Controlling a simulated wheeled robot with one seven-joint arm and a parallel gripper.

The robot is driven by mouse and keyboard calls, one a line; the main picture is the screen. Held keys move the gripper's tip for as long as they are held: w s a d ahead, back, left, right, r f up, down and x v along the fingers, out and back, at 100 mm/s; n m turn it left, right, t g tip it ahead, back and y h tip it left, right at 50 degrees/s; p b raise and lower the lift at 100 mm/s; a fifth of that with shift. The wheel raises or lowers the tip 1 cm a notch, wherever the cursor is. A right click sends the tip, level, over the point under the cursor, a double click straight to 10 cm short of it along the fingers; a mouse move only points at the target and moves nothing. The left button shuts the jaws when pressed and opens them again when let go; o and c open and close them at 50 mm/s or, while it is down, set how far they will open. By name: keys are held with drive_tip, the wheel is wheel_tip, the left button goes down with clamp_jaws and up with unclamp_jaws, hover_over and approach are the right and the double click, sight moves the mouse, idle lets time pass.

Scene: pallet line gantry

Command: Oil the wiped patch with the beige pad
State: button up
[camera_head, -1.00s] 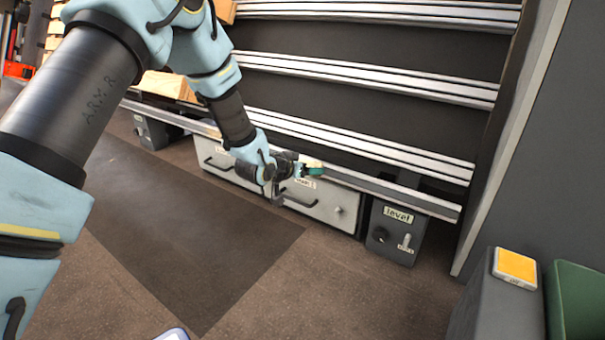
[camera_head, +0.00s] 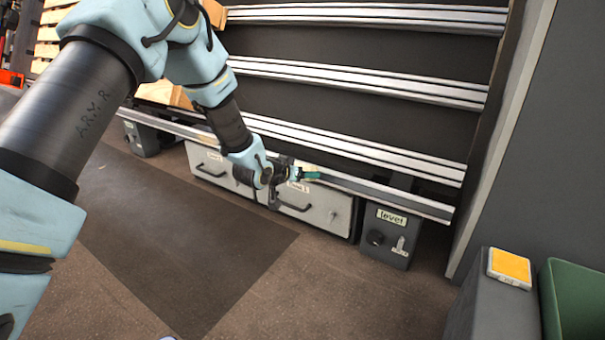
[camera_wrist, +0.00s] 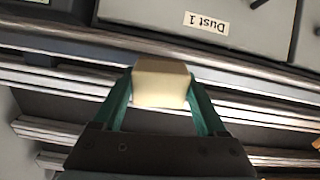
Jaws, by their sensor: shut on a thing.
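My gripper (camera_head: 300,174) is at the front rail (camera_head: 410,203) of the gantry, above the drawers. In the wrist view my gripper (camera_wrist: 160,95) has its green fingers shut on the beige pad (camera_wrist: 160,80), a pale block squeezed between them. The pad overlaps the rail (camera_wrist: 95,58) in that view; I cannot tell whether it touches it. In the head view the pad is small and partly hidden by the fingers. I cannot make out a wiped patch on the metal.
Grey drawers (camera_head: 325,207) sit under the rail, one labelled "Dust 1". A "level" control box (camera_head: 390,235) stands to their right. A grey post with a yellow-topped block (camera_head: 510,267) and a green bin (camera_head: 575,300) are at right. Dark mat (camera_head: 190,240) lies clear in front.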

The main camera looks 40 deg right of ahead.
drive_tip(key=shift+x, duration=1.1)
drive_tip(key=shift+w+a+r+p, duration=0.1)
drive_tip(key=shift+w+a+p, duration=0.15)
drive_tip(key=shift+w, duration=0.5)
drive_tip(key=shift+w+a+p, duration=0.15)
drive_tip(key=shift+w+a, duration=0.1)
drive_tip(key=shift+w, duration=0.5)
drive_tip(key=shift+w+a+p, duration=0.3)
drive_tip(key=shift+w+p, duration=0.15)
drive_tip(key=shift+w, duration=0.9)
drive_tip(key=shift+w+a+p, duration=0.3)
drive_tip(key=shift+w+p, duration=0.2)
drive_tip(key=shift+w, duration=0.9)
drive_tip(key=shift+w+a+p, duration=0.3)
drive_tip(key=shift+w+p, duration=0.15)
drive_tip(key=shift+w, duration=0.9)
drive_tip(key=shift+w+a+p, duration=0.25)
drive_tip(key=shift+w+p, duration=0.25)
drive_tip(key=shift+w, duration=0.35)
drive_tip(key=shift+w+a+p, duration=0.25)
drive_tip(key=shift+w+p, duration=0.2)
drive_tip(key=shift+w, duration=0.45)
